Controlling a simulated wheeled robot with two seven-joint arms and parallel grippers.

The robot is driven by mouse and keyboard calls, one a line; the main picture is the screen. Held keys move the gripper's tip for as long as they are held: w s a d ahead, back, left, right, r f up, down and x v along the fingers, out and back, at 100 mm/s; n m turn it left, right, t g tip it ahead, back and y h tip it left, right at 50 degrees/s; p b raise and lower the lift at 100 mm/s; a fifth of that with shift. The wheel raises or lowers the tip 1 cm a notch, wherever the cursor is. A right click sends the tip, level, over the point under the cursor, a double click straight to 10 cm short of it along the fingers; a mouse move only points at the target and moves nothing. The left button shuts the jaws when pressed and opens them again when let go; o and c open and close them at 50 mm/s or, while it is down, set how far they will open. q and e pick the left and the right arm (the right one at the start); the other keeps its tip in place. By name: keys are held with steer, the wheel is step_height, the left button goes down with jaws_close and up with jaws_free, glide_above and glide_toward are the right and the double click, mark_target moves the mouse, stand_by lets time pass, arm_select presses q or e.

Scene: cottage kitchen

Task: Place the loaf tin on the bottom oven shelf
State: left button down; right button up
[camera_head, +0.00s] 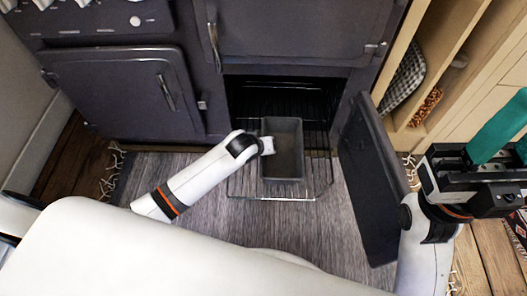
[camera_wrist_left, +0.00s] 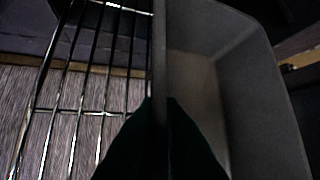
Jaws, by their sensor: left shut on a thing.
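The dark grey loaf tin (camera_head: 284,168) is empty and upright, over the wire oven shelf (camera_head: 240,187) that sticks out of the open lower right oven. I cannot tell whether the tin touches the wires. My left gripper (camera_wrist_left: 160,108) is shut on the tin's left wall, with a dark finger on each side of it; in the head view the fingers are mostly hidden. The wrist view also shows the tin (camera_wrist_left: 262,90) and bare wires (camera_wrist_left: 75,110) beside it. My right gripper (camera_head: 511,140), with teal fingers apart, is empty at the right edge.
The oven door (camera_head: 372,180) stands open to the right of the shelf. The oven interior (camera_head: 280,88) is dark, with more wires. A closed oven door (camera_head: 120,95) is at left. A grey rug (camera_head: 325,225) covers the floor; open wooden shelving (camera_head: 440,45) stands at right.

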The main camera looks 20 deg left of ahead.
arm_select(q)
steer(key=shift+f, duration=0.15)
steer(key=shift+f, duration=0.15)
steer(key=c, duration=1.6)
jaws_free()
steer(key=shift+o, duration=0.2)
